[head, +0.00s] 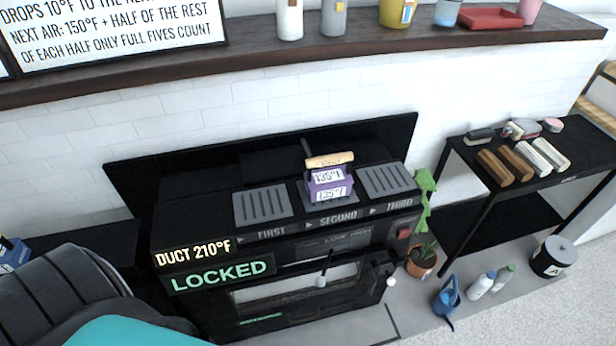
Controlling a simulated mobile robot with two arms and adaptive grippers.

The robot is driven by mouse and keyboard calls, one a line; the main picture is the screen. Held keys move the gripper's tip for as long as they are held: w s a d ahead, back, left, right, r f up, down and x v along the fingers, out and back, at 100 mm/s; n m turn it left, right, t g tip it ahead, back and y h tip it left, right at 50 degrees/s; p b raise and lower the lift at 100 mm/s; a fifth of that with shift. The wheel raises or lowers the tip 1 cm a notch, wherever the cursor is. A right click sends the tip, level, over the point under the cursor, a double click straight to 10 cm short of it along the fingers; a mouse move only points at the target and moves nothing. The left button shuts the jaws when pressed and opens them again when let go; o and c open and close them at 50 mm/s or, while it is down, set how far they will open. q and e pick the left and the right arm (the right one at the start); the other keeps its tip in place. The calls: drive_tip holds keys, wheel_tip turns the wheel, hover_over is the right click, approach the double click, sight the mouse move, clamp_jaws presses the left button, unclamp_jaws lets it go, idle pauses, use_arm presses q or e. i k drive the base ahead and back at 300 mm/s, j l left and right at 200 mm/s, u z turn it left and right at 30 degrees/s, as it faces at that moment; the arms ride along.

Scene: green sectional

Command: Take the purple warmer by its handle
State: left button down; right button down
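The purple warmer (341,198) is a small purple box with a pale wooden handle (330,160) across its top. Two white labels on its front appear to read 135°F. It stands upright on the middle grate, marked SECOND, of a black stove-like unit (190,220). The handle is clear, with nothing gripping it. A dark ribbed, teal-edged part of my own body fills the lower left corner, well apart from the warmer. Neither gripper's fingers show.
Grates marked FIRST (262,207) and THIRD (386,180) are empty. Signs read DUCT 210°F (193,253) and LOCKED (222,275). A dark shelf (300,55) with several containers runs above. A black side table (490,195) holds rolls; a potted plant (421,262) and blue watering can (447,297) stand right.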

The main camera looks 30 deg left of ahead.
sight(321, 185)
drive_tip(key=u, duration=0.85)
